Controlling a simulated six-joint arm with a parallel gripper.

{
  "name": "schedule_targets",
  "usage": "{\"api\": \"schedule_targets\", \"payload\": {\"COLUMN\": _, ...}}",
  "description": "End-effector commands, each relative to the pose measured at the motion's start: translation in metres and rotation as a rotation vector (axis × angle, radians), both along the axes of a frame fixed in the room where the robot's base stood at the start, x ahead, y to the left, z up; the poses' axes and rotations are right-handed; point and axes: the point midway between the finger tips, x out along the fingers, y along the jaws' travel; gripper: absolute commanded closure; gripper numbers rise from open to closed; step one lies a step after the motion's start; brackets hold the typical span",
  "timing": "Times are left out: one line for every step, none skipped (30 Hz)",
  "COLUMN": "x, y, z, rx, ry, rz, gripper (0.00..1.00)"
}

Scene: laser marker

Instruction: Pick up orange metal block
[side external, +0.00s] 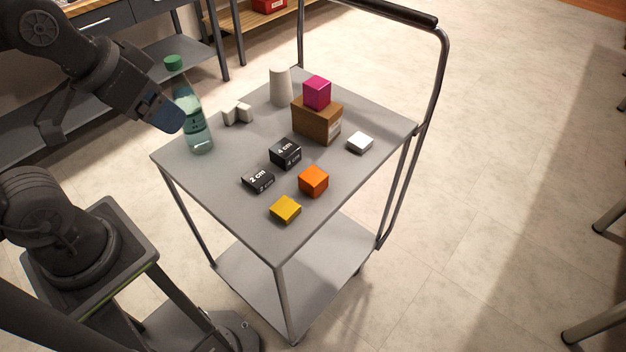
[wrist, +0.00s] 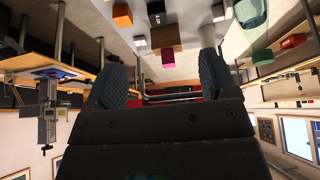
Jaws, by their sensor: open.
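The orange metal block (side external: 313,181) sits on the grey cart top (side external: 225,185), near its front corner. It also shows near the top of the upside-down wrist view (wrist: 122,15). My gripper (side external: 168,116) is raised at the left of the cart, beside the bottle and well apart from the orange block. In the wrist view its two blue fingers (wrist: 161,65) are spread with nothing held between them.
A yellow block (side external: 285,209) and black blocks (side external: 286,153) (side external: 258,179) lie near the orange one. A magenta block (side external: 317,92) sits on a brown box (side external: 318,122). A white block (side external: 360,142), cone (side external: 280,87), pale holder (side external: 238,113) and tall bottle (side external: 197,120) stand around.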

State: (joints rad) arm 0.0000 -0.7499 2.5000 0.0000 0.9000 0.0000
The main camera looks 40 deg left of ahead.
Motion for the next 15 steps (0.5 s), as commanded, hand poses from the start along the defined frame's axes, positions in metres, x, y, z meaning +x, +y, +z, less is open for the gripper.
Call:
{"api": "schedule_targets", "payload": {"x": 0.000, "y": 0.000, "z": 0.000, "rx": 0.000, "ry": 0.000, "rz": 0.000, "gripper": 0.21}}
{"api": "schedule_targets", "payload": {"x": 0.000, "y": 0.000, "z": 0.000, "rx": 0.001, "ry": 0.001, "rz": -0.002, "gripper": 0.21}}
{"api": "schedule_targets", "payload": {"x": 0.002, "y": -0.001, "z": 0.001, "rx": 0.004, "ry": 0.004, "rz": -0.010, "gripper": 0.21}}
{"api": "schedule_targets", "payload": {"x": 0.003, "y": -0.001, "z": 0.001, "rx": 0.009, "ry": 0.008, "rz": -0.021, "gripper": 0.21}}
{"api": "schedule_targets", "payload": {"x": 0.006, "y": -0.002, "z": 0.002, "rx": 0.016, "ry": 0.014, "rz": -0.038, "gripper": 0.21}}
{"api": "schedule_targets", "payload": {"x": 0.011, "y": -0.003, "z": 0.003, "rx": 0.029, "ry": 0.027, "rz": -0.071, "gripper": 0.21}}
{"api": "schedule_targets", "payload": {"x": 0.016, "y": -0.005, "z": 0.004, "rx": 0.041, "ry": 0.038, "rz": -0.103, "gripper": 0.21}}
{"api": "schedule_targets", "payload": {"x": 0.022, "y": -0.007, "z": 0.005, "rx": 0.056, "ry": 0.052, "rz": -0.141, "gripper": 0.21}}
{"api": "schedule_targets", "payload": {"x": 0.031, "y": -0.010, "z": 0.007, "rx": 0.079, "ry": 0.072, "rz": -0.201, "gripper": 0.21}}
{"api": "schedule_targets", "payload": {"x": 0.038, "y": -0.013, "z": 0.007, "rx": 0.098, "ry": 0.090, "rz": -0.253, "gripper": 0.21}}
{"api": "schedule_targets", "payload": {"x": 0.047, "y": -0.016, "z": 0.007, "rx": 0.117, "ry": 0.107, "rz": -0.306, "gripper": 0.21}}
{"api": "schedule_targets", "payload": {"x": 0.059, "y": -0.021, "z": 0.007, "rx": 0.143, "ry": 0.129, "rz": -0.383, "gripper": 0.21}}
{"api": "schedule_targets", "payload": {"x": 0.068, "y": -0.024, "z": 0.006, "rx": 0.162, "ry": 0.146, "rz": -0.441, "gripper": 0.21}}
{"api": "schedule_targets", "payload": {"x": 0.076, "y": -0.028, "z": 0.005, "rx": 0.181, "ry": 0.161, "rz": -0.499, "gripper": 0.21}}
{"api": "schedule_targets", "payload": {"x": 0.088, "y": -0.034, "z": 0.002, "rx": 0.203, "ry": 0.182, "rz": -0.576, "gripper": 0.21}}
